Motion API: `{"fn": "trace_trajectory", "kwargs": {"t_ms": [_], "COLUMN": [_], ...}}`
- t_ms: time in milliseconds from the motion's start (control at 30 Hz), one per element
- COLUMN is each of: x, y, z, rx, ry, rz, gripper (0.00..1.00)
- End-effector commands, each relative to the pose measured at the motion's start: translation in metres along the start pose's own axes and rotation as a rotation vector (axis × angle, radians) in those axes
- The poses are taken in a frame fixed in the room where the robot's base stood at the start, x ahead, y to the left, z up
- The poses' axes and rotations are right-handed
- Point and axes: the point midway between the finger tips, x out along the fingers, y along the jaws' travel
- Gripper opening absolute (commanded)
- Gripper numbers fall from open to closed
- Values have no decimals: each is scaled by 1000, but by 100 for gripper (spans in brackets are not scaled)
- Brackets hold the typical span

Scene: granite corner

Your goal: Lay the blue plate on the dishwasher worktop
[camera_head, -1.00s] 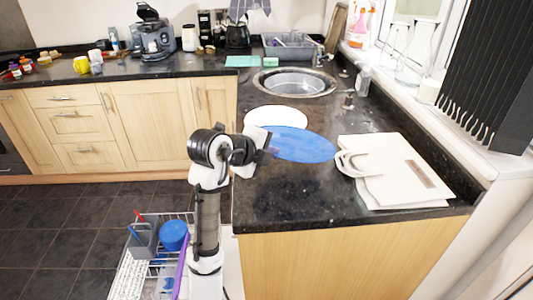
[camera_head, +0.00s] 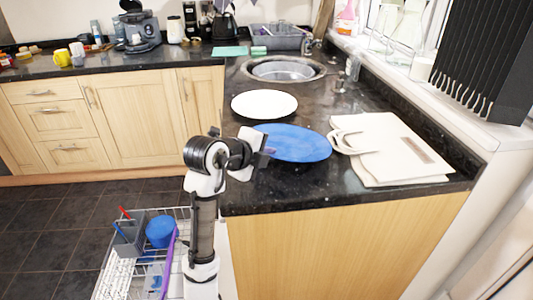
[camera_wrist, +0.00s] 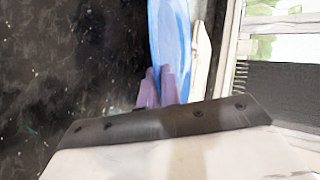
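The blue plate (camera_head: 295,143) is over the black granite worktop (camera_head: 290,188), near its front left corner. My gripper (camera_head: 268,152) is at the plate's left edge, shut on its rim. In the wrist view the purple fingertips (camera_wrist: 160,88) meet the blue plate (camera_wrist: 170,40), which shows as a narrow band. The plate looks roughly level. I cannot tell whether its underside touches the stone or hangs just above it.
A white plate (camera_head: 264,104) lies behind the blue one. White boards (camera_head: 390,150) lie close on the right. The sink (camera_head: 283,70) is farther back. Below left, an open dishwasher rack (camera_head: 150,265) holds a blue bowl (camera_head: 160,231) and a grey cutlery basket (camera_head: 130,236). Bare worktop lies in front.

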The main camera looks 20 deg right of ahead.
Motion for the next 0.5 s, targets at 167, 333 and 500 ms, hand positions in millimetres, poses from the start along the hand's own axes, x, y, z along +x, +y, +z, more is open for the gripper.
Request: {"fn": "trace_trajectory", "kwargs": {"t_ms": [167,333,500], "x": [0,0,0], "y": [0,0,0], "z": [0,0,0], "rx": [1,1,1], "ry": [-1,-1,-1], "rz": [-3,-3,-2], "gripper": [0,8,30]}}
